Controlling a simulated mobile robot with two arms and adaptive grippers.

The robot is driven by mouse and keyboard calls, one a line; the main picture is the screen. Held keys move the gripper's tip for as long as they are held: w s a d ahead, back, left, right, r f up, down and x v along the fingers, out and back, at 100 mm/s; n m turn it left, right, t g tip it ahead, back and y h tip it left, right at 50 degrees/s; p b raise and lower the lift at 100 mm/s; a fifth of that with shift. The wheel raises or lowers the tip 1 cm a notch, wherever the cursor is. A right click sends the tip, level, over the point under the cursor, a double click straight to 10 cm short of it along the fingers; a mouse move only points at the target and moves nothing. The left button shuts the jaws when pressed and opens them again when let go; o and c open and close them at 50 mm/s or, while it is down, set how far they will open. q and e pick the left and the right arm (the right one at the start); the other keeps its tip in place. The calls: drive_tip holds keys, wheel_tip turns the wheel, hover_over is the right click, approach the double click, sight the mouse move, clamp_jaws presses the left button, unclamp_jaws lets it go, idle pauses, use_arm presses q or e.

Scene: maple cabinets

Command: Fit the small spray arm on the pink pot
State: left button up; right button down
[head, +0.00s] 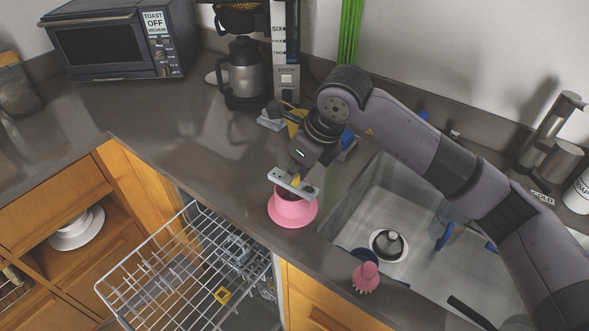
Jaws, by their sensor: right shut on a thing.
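The pink pot (291,213) stands on the dark counter, close to the front edge and left of the sink. It is a small pink vessel with a wide, flared pink base or saucer. My right gripper (297,176) points down above it and is shut on a light grey bar with dark spots near its ends, which looks like the small spray arm (308,191). The bar lies across the top of the pot and hides part of its opening. I cannot tell whether the bar touches the rim. My left gripper is not in view.
The sink (350,217) lies to the right, with a pink scalloped item (367,278) at its front edge. An open dishwasher rack (160,285) is below the counter. A coffee maker (247,75) and toaster oven (112,42) stand behind. The left counter is clear.

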drive_tip(key=shift+f+b, duration=0.3)
drive_tip(key=shift+f, duration=0.05)
drive_tip(key=c, duration=1.5)
unclamp_jaws()
drive_tip(key=shift+r, duration=0.1)
drive_tip(key=v, duration=1.2)
drive_tip(key=shift+a, duration=0.1)
